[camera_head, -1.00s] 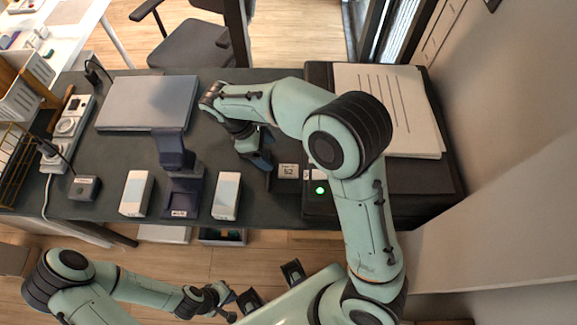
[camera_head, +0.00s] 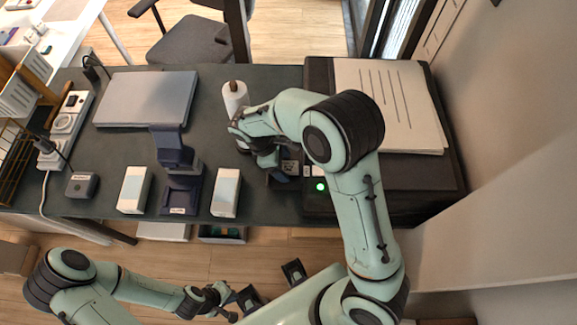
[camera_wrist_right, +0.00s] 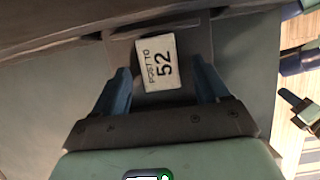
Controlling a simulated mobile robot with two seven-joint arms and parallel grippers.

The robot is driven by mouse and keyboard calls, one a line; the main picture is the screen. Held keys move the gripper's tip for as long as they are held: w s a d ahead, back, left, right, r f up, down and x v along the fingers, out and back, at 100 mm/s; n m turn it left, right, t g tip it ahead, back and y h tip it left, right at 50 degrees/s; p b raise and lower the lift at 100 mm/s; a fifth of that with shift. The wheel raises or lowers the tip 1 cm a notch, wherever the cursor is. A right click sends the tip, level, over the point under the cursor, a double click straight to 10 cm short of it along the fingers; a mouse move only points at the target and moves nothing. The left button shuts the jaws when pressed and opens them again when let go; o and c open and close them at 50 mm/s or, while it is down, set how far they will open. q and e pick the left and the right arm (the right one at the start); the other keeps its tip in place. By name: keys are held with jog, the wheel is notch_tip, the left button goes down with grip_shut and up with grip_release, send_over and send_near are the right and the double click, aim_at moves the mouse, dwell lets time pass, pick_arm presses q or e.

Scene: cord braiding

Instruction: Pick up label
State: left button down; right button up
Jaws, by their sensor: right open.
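The label (camera_wrist_right: 157,62) is a small white piece with black print reading "POST TO 52". In the right wrist view it lies on a dark surface between the spread blue fingers of my right gripper (camera_wrist_right: 160,70), with gaps on both sides. In the head view my right gripper (camera_head: 280,170) is beside the printer's left side, over the label (camera_head: 291,167), which is partly hidden. My left gripper (camera_head: 232,299) is low, in front of the desk, away from the label; its jaw opening is unclear.
A black printer (camera_head: 390,180) with a green light and paper on top stands right of the label. A dark scanner stand (camera_head: 181,190) sits between two white boxes (camera_head: 134,190) (camera_head: 226,193).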

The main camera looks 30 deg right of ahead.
jog(key=c, duration=1.1)
jog(key=shift+r, duration=0.15)
